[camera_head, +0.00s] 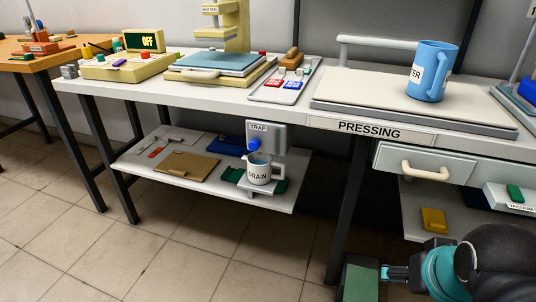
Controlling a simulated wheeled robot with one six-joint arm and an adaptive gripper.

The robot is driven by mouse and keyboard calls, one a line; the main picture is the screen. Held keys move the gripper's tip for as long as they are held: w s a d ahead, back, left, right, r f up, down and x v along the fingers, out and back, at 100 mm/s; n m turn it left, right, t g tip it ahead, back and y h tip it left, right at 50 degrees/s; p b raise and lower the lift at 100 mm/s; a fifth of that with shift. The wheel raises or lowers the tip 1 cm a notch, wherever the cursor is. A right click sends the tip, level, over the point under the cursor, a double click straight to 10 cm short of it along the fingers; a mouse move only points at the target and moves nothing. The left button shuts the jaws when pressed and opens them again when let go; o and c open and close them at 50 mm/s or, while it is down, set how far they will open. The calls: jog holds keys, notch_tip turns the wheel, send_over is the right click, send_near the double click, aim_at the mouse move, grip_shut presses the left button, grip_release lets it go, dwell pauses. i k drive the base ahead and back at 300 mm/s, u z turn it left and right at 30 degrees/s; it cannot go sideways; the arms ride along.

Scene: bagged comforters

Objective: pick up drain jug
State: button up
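The drain jug (258,175) is a pale jug with dark "DRAIN" lettering. It stands upright on a small light ledge (258,191) at the right end of the lower shelf. A grey box labelled "TRAP" (272,131) with a blue knob (253,145) is just above and behind it. My gripper (362,279) is at the bottom edge, right of and nearer than the jug, and clearly apart from it.
The lower shelf (222,193) also holds a tan folder (187,166) and dark green items beside the jug. A blue jug (432,72) is on the pressing board above. A handled drawer (425,163) is at right. Tiled floor in front is clear.

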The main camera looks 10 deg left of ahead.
aim_at(259, 166)
jog(key=u, duration=1.2)
jog(key=k, duration=0.8)
jog(key=z, duration=1.25)
jog(key=i, duration=0.5)
jog(key=u, duration=0.05)
